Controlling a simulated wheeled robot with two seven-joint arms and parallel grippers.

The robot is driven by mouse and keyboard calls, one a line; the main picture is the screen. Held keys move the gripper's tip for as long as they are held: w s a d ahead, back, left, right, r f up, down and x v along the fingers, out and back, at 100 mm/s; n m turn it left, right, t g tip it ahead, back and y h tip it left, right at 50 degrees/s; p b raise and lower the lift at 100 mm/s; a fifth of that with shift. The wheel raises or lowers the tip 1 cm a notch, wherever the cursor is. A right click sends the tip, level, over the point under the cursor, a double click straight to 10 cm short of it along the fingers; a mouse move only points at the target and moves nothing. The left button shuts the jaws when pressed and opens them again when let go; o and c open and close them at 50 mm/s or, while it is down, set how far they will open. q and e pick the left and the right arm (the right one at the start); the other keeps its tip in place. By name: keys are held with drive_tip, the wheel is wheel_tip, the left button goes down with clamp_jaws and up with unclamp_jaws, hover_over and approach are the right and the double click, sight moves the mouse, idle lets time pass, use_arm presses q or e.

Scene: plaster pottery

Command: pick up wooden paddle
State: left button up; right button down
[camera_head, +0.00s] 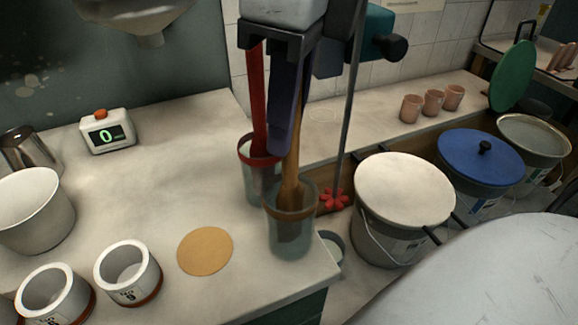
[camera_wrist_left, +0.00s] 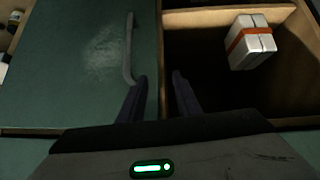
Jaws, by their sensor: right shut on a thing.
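The wooden paddle (camera_head: 291,188) stands in the front clear jar (camera_head: 291,238) near the counter's front corner, its brown handle rising out of the jar. My right gripper (camera_head: 279,145) comes down from above, its purple fingers beside the handle and partly hiding it; it is shut on the paddle. The paddle's lower end is blurred through the jar wall. My left gripper (camera_wrist_left: 158,88) shows in the left wrist view, its two dark fingers apart with nothing clear between them.
A red-handled tool (camera_head: 258,100) stands in a second jar (camera_head: 262,185) close behind. A mixer rod with a red head (camera_head: 333,200) hangs to the right. Lidded buckets (camera_head: 404,190) stand right. The left wrist view shows a grey handle (camera_wrist_left: 128,48) and an open drawer holding a white bundle (camera_wrist_left: 250,45).

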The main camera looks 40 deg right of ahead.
drive_tip(key=shift+r, duration=0.1)
